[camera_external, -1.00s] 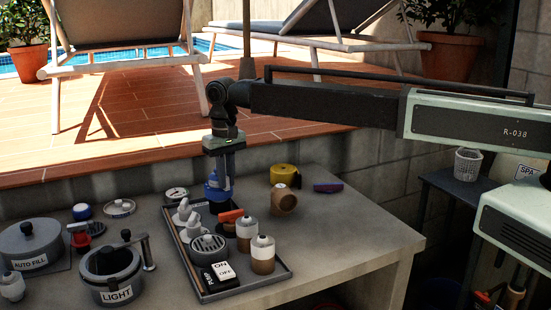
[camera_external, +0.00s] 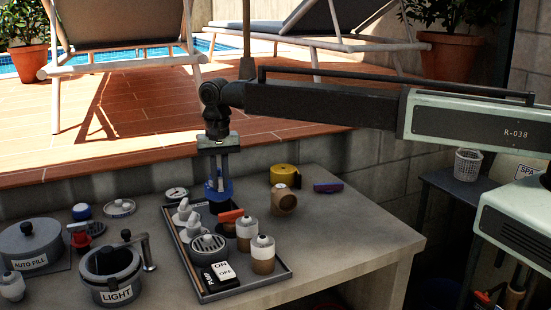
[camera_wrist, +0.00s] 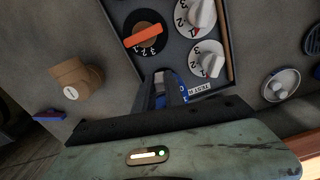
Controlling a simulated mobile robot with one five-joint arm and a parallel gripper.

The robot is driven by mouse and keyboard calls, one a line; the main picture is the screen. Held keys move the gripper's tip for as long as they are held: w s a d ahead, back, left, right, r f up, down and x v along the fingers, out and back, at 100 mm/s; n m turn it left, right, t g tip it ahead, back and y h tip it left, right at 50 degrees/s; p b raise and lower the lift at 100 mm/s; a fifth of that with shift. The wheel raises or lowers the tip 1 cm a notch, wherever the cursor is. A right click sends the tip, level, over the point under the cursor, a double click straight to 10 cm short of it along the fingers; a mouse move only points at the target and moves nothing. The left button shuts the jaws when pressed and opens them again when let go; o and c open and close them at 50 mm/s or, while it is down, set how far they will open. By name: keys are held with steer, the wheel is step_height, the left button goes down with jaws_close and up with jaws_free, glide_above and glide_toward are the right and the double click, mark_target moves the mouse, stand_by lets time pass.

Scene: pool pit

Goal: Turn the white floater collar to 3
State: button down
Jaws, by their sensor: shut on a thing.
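My gripper (camera_external: 219,187) points down over the far end of the dark tray (camera_external: 285,273) and is shut on a blue round thing (camera_external: 229,192). In the wrist view, this thing (camera_wrist: 180,90) shows only partly between and behind my fingers (camera_wrist: 166,87), with a white marked strip beside it. Any white collar on it is mostly hidden, and its setting cannot be read. Two white knobs with printed numbers (camera_wrist: 202,14) (camera_wrist: 207,58) stand in the tray close by. A black dial with an orange handle (camera_wrist: 142,36) is on the other side.
Two white-and-brown bottles (camera_external: 247,232) (camera_external: 263,257) and an ON/OFF switch (camera_external: 219,273) stand in the tray. A brown fitting (camera_external: 285,201) and a yellow roll (camera_external: 284,175) lie to its right. Grey pots (camera_external: 107,273) stand to the left. The bench's right front is clear.

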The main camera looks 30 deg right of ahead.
steer(key=c, duration=1.4)
jaws_free()
step_height(320, 180, up, 8)
steer(key=p, duration=0.8)
steer(key=shift+f, duration=0.1)
